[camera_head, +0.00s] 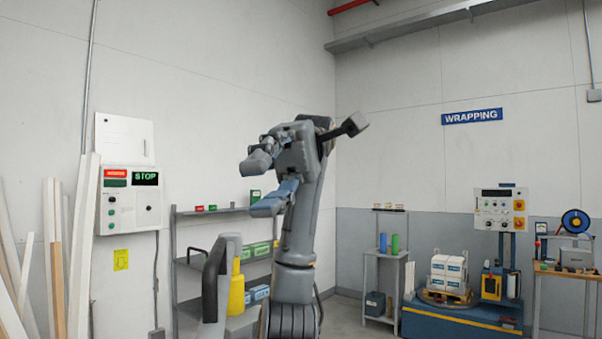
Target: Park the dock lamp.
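My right gripper (257,184) is raised in the middle of the view, pointing left. Its two blue-grey fingers are apart, and I see nothing between them. A dark block on a short bar (346,126) sticks out to the right behind the gripper; I cannot tell whether it belongs to my arm or to a lamp. I cannot clearly make out the dock lamp. My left gripper is not in view.
A control box (130,200) reading STOP hangs on the left wall, beside leaning planks (57,270). A shelf (190,245) stands behind my arm. A yellow object (237,290) is low in front. A wrapping machine (460,318) stands right.

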